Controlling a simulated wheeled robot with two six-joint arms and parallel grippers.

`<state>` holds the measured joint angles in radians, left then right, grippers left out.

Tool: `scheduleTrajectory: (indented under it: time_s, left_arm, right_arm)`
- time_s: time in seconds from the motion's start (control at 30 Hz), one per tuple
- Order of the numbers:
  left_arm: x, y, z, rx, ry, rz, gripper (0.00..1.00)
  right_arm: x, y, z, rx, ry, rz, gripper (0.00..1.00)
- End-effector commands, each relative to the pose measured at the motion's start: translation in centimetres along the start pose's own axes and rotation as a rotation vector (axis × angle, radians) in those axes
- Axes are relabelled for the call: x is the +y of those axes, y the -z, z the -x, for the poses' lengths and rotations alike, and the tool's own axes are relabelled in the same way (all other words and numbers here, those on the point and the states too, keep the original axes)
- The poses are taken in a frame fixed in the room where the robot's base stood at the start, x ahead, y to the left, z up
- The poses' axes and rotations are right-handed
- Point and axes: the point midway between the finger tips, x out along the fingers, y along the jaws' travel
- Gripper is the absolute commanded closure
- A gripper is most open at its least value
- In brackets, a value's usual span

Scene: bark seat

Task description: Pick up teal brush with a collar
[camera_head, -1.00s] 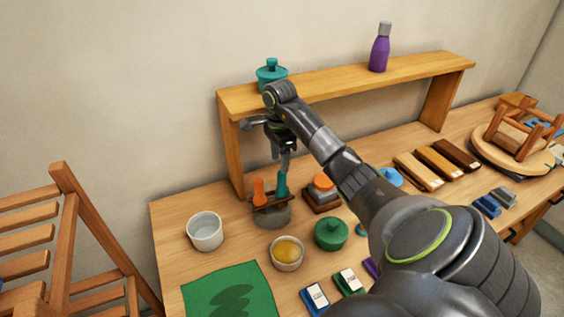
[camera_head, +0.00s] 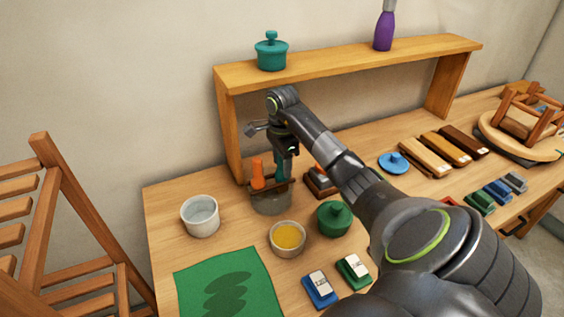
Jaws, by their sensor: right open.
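The teal brush (camera_head: 280,172) stands upright in a grey holder (camera_head: 270,204) with a dark brown rack on top. Only part of its handle shows; its top is hidden by my gripper and its lower end is inside the holder. I cannot make out a collar. An orange-handled brush (camera_head: 257,172) stands to its left. My right gripper (camera_head: 285,152) is open, pointing down over the top of the teal handle. I cannot tell whether its fingers touch the handle. My left gripper is not in view.
A wooden shelf (camera_head: 340,62) with a teal lidded pot (camera_head: 271,52) and a purple bottle (camera_head: 385,28) stands behind. A brown block is partly hidden behind my arm.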

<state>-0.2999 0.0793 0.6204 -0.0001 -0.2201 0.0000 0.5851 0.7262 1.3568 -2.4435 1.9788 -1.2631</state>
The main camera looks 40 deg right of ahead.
Motion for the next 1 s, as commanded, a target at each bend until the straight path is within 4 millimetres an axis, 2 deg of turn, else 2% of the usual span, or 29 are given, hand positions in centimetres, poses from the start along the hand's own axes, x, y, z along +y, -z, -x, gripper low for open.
scheduleTrajectory:
  time_s: [0.23,0.27,0.6,0.87,1.0]
  left_arm:
    - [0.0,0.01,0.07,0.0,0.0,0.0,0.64]
    - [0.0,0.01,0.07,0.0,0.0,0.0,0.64]
    - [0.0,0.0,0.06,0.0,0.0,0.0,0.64]
    - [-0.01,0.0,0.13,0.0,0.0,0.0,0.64]
    - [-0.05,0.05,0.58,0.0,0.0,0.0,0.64]
  right_arm:
    - [-0.05,0.01,-0.24,0.001,0.003,0.0,0.51]
    - [-0.05,0.01,-0.24,0.001,0.003,0.0,0.54]
    - [-0.06,-0.02,-0.23,0.0,0.003,0.0,0.98]
    - [-0.06,0.01,-0.12,0.0,0.003,0.0,1.0]
    - [-0.02,0.28,0.63,0.0,0.003,-0.002,1.0]
